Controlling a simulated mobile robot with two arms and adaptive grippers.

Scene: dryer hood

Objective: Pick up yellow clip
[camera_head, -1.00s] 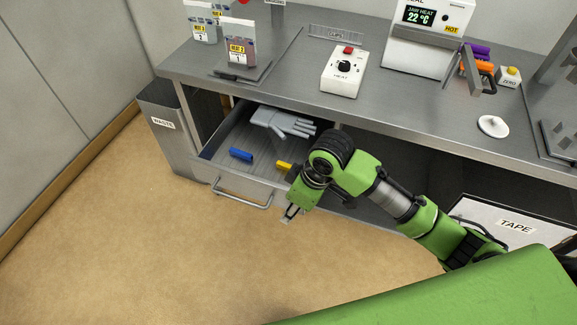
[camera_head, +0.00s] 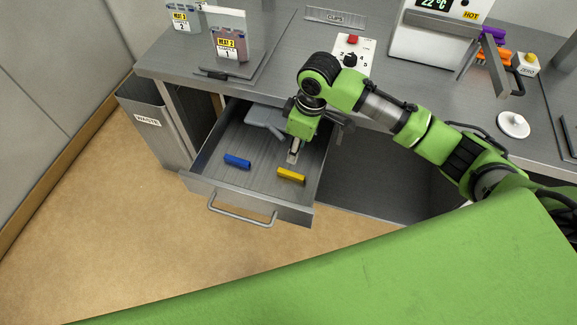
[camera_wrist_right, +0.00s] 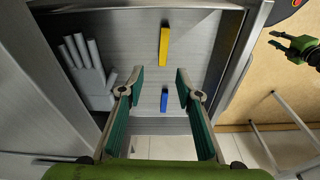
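The yellow clip (camera_head: 291,175) lies on the floor of the open drawer (camera_head: 206,190), near its front right. It also shows in the right wrist view (camera_wrist_right: 163,46), beyond my fingertips. My right gripper (camera_head: 293,156) is above the drawer, just behind the clip in the head view. In the wrist view my right gripper (camera_wrist_right: 160,79) is open and empty, its fingers wide apart and clear of the clip. My left gripper (camera_wrist_right: 283,42) shows at the right of the wrist view, its fingers apart, away from the drawer.
A blue clip (camera_head: 237,161) lies left of the yellow one. A grey glove (camera_wrist_right: 85,65) lies deeper in the drawer, partly hidden by my arm in the head view. The drawer handle (camera_head: 242,215) sticks out in front. A waste bin (camera_head: 150,122) stands at left.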

